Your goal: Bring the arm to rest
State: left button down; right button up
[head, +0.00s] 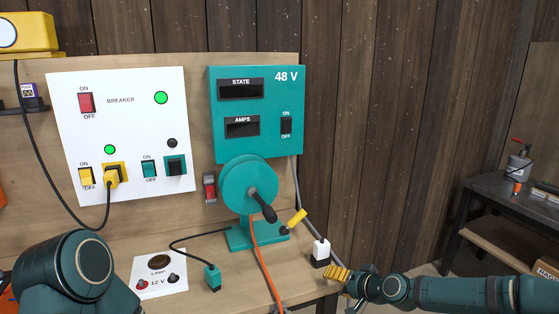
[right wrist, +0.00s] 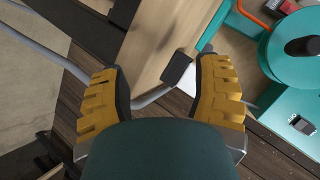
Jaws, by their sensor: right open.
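My right gripper (head: 340,274) is at the right end of the workbench (head: 230,285), just right of and below a white plug with a black base (head: 320,252). In the right wrist view its two yellow ribbed fingers (right wrist: 160,95) stand wide apart with nothing held between them. Beyond them show the wooden bench edge, a dark block (right wrist: 178,68) and a grey cable. My right forearm reaches in from the right. A dark teal joint of my left arm shows at the lower left; the left gripper is out of view.
A teal winch drum (head: 247,186) with a black crank handle stands on the bench, an orange cable hanging from it. A white breaker panel (head: 122,140) and a teal 48 V box (head: 257,115) are behind. A dark side table (head: 500,200) stands right.

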jog(key=s+a+f+g, duration=0.2)
jog(key=s+a+f, duration=0.2)
jog(key=s+f, duration=0.4)
jog(key=s+a+f+g, duration=0.3)
jog(key=s+f, duration=0.5)
jog(key=s+d+f+n+g+h, duration=0.15)
jog(key=s+f, duration=0.25)
jog(key=s, duration=0.6)
jog(key=s+d+f+m+g+h, duration=0.1)
jog(key=s+d+f+g+h, duration=0.15)
jog(key=s, duration=0.85)
jog(key=w+a+r+n+t, duration=0.1)
jog(key=w+a+r+n, duration=0.1)
jog(key=w, duration=0.4)
notch_tip(320, 180, up, 2)
jog(key=shift+w+a+r, duration=0.15)
jog(key=shift+w+a, duration=0.2)
jog(key=shift+a, duration=0.3)
